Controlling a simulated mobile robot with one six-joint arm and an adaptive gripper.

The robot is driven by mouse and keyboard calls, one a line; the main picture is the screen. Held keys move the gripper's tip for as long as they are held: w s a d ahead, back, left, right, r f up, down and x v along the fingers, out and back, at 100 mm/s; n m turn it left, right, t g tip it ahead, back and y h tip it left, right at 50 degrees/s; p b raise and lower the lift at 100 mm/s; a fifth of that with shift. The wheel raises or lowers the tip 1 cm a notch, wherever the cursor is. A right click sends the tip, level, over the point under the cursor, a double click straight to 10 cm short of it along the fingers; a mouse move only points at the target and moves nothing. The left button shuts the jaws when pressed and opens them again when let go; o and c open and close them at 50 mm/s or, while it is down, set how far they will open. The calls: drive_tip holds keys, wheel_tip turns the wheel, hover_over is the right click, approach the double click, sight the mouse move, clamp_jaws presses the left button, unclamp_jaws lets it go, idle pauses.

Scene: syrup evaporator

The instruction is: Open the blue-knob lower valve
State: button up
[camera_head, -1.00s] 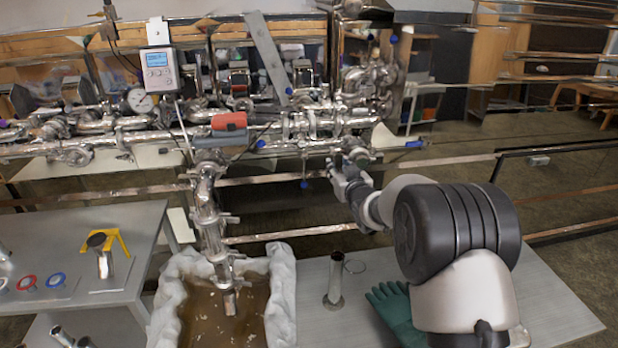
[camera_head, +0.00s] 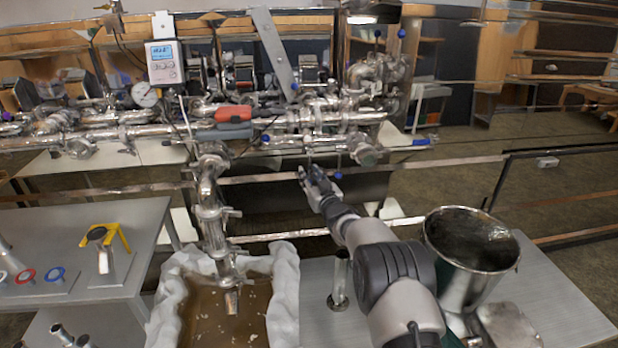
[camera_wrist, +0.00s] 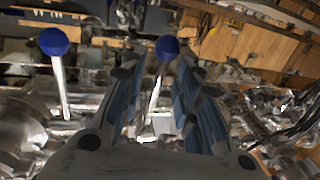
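My gripper (camera_head: 312,176) is below the steel pipework in the head view, at the foot of a thin hanging stem. In the wrist view my gripper (camera_wrist: 157,72) is open, its two blue-padded fingers apart. A blue-knobbed stem (camera_wrist: 166,47) shows in the gap between the fingertips; I cannot tell whether they touch it. A second blue-knobbed stem (camera_wrist: 54,41) stands to the left, outside the fingers. In the head view one low blue knob (camera_head: 338,174) hangs just right of my gripper. The knob at my fingertips is hidden there.
A red-and-grey clamp (camera_head: 232,114) and a blue-ended lever (camera_head: 421,142) are on the pipework. Below are a cloth-lined pan of brown liquid (camera_head: 286,290), an upright steel tube (camera_head: 339,285) and a steel bucket (camera_head: 452,262). A side table (camera_head: 150,225) is at left.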

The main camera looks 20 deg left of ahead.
drive_tip(key=shift+w+a, duration=0.4)
drive_tip(key=shift+w, duration=0.15)
drive_tip(key=shift+c, duration=0.2)
clamp_jaws()
drive_tip(key=shift+f, duration=0.2)
